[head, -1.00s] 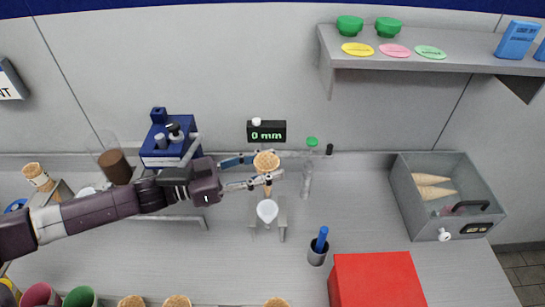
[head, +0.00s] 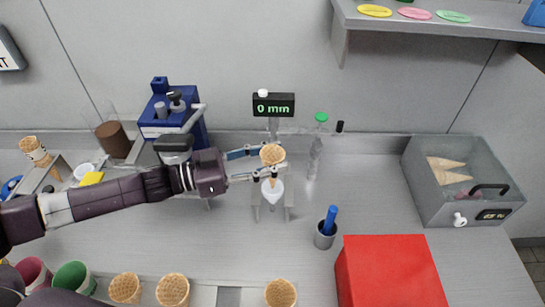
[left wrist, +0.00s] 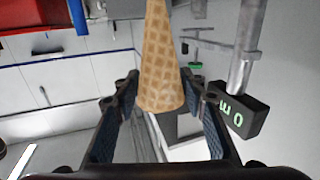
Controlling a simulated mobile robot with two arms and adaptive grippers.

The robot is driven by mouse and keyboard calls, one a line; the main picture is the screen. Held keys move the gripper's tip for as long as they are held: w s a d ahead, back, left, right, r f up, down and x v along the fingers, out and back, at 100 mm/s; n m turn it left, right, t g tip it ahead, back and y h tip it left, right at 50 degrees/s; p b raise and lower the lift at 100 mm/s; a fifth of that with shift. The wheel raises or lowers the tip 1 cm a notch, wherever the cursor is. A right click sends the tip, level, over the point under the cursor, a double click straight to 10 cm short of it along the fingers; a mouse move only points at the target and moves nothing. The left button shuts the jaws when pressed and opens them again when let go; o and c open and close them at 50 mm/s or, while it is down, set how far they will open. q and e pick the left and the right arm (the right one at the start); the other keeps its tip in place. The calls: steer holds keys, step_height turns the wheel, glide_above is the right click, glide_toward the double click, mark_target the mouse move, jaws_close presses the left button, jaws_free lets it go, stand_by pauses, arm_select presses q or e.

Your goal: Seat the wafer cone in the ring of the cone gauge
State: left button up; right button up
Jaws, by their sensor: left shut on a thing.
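The wafer cone (head: 272,153) is held by my left gripper (head: 267,163), whose two fingers are on either side of it. The cone is upright, wide end up and tip down. In the left wrist view the cone (left wrist: 161,60) fills the space between the fingers. The cone gauge has a black display (head: 273,105) reading 0 mm on a post. A white funnel-like part (head: 271,190) lies below the cone over a small grey stand (head: 290,200). The cone's lower part overlaps it in the head view. I cannot tell whether they touch; the ring is not clear. My right gripper is not in view.
A clear bottle with a green cap (head: 317,145) stands right of the gauge. A grey cup with a blue handle (head: 325,235) and a red box (head: 390,272) are in front right. A clear bin with cones (head: 462,185) stands at the right. A blue machine (head: 170,115) stands behind my left arm.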

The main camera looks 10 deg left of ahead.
mark_target(271, 181)
arm_select(q)
steer(key=shift+f+b, duration=2.3)
steer(key=shift+f, duration=0.3)
steer(key=shift+f+b, duration=0.85)
steer(key=shift+f, duration=0.6)
steer(key=o, duration=0.8)
steer(key=shift+s+a, duration=0.1)
steer(key=shift+a, duration=0.15)
steer(key=v, duration=1.1)
steer(key=shift+s+a, duration=0.1)
steer(key=shift+a, duration=0.15)
steer(key=shift+r, duration=0.1)
